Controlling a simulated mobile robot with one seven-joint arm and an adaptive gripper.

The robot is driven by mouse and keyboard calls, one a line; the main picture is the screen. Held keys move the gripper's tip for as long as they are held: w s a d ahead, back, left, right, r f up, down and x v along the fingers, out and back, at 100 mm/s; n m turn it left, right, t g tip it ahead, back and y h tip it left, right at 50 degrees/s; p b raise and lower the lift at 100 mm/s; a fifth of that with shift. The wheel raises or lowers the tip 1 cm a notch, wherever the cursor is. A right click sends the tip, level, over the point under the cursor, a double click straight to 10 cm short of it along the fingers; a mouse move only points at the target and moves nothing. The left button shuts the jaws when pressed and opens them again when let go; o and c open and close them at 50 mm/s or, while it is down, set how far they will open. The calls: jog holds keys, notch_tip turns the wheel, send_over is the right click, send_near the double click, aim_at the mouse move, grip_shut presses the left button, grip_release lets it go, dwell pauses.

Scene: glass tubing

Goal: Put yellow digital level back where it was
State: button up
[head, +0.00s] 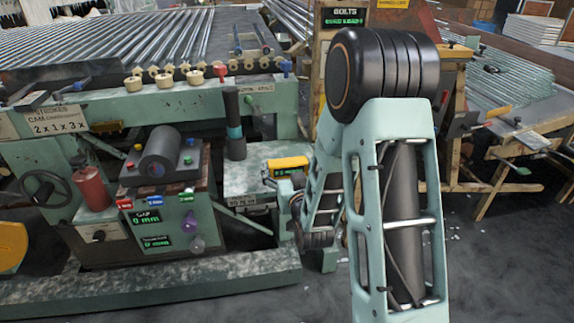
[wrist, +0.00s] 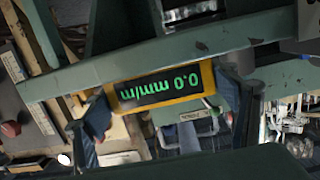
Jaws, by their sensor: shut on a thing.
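The yellow digital level (head: 287,163) shows in the head view at the right part of a pale green machine ledge (head: 243,180). In the wrist view the yellow digital level (wrist: 165,86) lies across the middle, its dark display reading 0.0 mm/m upside down in green. My gripper (wrist: 163,100) is shut on it, one finger at each end. In the head view my gripper (head: 284,176) is small and partly hidden by my arm. I cannot tell whether the level touches the ledge or is held just above it.
A dark cylinder with a teal band (head: 235,130) stands on the ledge left of the level. A control box (head: 160,215) with knobs and green displays is farther left. A green machine beam (head: 180,98) runs behind. Glass tubes (head: 130,45) lie at the back.

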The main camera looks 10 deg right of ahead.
aim_at(289, 168)
jog(key=shift+f, duration=0.1)
jog(key=o, duration=1.6)
jog(key=shift+s, duration=0.1)
jog(key=s+p, duration=0.1)
jog(key=s, duration=0.1)
jog(key=s+r+p, duration=0.1)
jog(key=s, duration=0.1)
jog(key=s+p, duration=0.1)
jog(key=s, duration=0.1)
jog(key=shift+r+p, duration=0.3)
jog(key=shift+r, duration=0.05)
jog(key=shift+s+p, duration=0.1)
jog(key=shift+p, duration=0.95)
jog(key=shift+s+p, duration=0.25)
jog(key=shift+p, duration=0.75)
